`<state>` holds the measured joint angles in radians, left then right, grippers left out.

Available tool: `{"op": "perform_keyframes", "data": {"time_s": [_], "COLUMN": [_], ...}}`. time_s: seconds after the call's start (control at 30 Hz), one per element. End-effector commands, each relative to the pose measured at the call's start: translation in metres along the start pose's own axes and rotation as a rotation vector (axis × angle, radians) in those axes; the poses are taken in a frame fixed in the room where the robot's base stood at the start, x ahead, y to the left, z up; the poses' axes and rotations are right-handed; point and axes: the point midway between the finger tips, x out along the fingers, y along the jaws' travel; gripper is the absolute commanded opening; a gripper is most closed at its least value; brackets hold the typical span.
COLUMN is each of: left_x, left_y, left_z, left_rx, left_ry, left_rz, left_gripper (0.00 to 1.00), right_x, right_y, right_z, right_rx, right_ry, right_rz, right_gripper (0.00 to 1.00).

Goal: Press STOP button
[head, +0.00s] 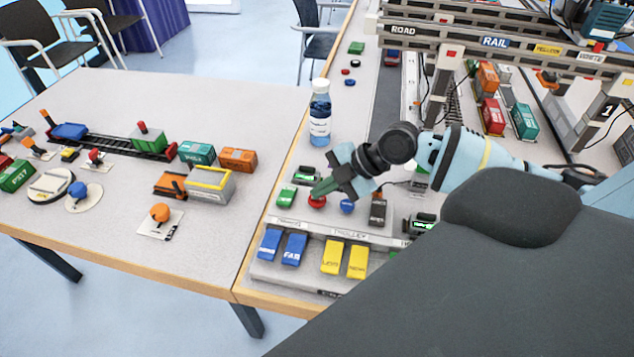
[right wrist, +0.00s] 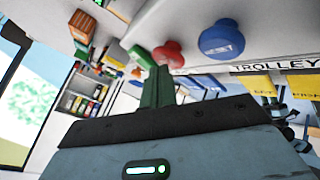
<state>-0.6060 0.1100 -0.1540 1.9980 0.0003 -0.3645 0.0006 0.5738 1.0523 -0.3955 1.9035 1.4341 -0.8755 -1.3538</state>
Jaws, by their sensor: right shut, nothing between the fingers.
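The red mushroom button (head: 317,202) sits on the sloped grey control panel (head: 345,232), between a green button (head: 286,196) and a blue button (head: 347,206). In the right wrist view the red button (right wrist: 172,50) stands beside the blue button marked RESET (right wrist: 221,40). My right gripper (head: 322,190) reaches in from the right and is shut and empty. Its green fingertips (right wrist: 158,72) are right at the red button and overlap it in both views. I cannot tell whether they touch or press it. My left gripper is not in view.
Blue levers (head: 294,249) and yellow levers (head: 333,257) stand on the panel's front. A bottle (head: 320,113) stands behind it. A dark lever block (head: 378,212) is right of the blue button.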

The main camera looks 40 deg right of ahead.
Motion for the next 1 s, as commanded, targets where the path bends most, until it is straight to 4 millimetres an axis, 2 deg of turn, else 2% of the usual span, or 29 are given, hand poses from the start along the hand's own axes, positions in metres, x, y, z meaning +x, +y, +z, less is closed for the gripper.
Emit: {"op": "perform_keyframes", "data": {"time_s": [0.47,1.0], "left_x": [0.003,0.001], "left_y": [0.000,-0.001], "left_z": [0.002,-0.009], "left_rx": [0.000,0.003], "left_ry": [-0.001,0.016], "left_rz": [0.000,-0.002], "left_gripper": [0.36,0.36], "right_x": [0.004,-0.003], "right_y": [-0.003,0.002], "right_z": [0.003,-0.002], "right_rx": [0.000,-0.001], "right_ry": [0.000,0.000], "right_rz": [0.000,0.000], "right_gripper": [0.00,0.00]}}
